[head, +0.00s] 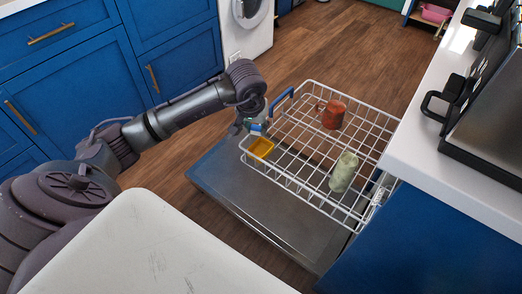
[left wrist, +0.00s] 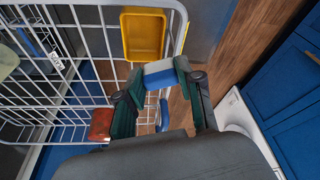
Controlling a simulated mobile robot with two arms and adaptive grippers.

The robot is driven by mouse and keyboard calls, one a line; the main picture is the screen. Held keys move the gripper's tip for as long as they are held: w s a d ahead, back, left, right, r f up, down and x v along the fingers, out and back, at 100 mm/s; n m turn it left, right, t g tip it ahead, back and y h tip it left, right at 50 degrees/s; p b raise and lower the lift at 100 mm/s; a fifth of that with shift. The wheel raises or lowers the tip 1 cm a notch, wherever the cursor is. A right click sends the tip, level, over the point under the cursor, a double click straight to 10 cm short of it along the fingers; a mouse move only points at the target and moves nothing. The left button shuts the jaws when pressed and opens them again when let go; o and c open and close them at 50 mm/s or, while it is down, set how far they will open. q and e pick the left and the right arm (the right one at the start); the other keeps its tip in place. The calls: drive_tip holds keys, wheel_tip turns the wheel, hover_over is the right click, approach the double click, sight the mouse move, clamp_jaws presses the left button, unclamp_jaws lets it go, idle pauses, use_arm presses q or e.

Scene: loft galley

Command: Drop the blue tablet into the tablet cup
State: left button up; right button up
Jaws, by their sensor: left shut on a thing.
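The blue tablet (left wrist: 160,74) is a small block with a blue part and a pale part. My left gripper (left wrist: 159,78) is shut on it, one finger on each side. In the head view, the tablet (head: 257,127) and the left gripper (head: 251,125) are small, at the near left corner of the dish rack. The yellow tablet cup (head: 261,148) sits at that rack corner, its open top up. It also shows in the left wrist view (left wrist: 144,36), just beyond the tablet. The tablet appears outside the cup, close to its rim. My right gripper is out of view.
The white wire rack (head: 300,184) is pulled out above the open dishwasher door (head: 240,198). A red-brown mug (head: 333,114) and a pale green cup (head: 344,171) stand in it. A blue handle (head: 281,101) is on its rim. A white counter (head: 440,150) lies right.

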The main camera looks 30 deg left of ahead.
use_arm(q)
drive_tip(key=o, duration=0.9)
drive_tip(key=v, duration=1.2)
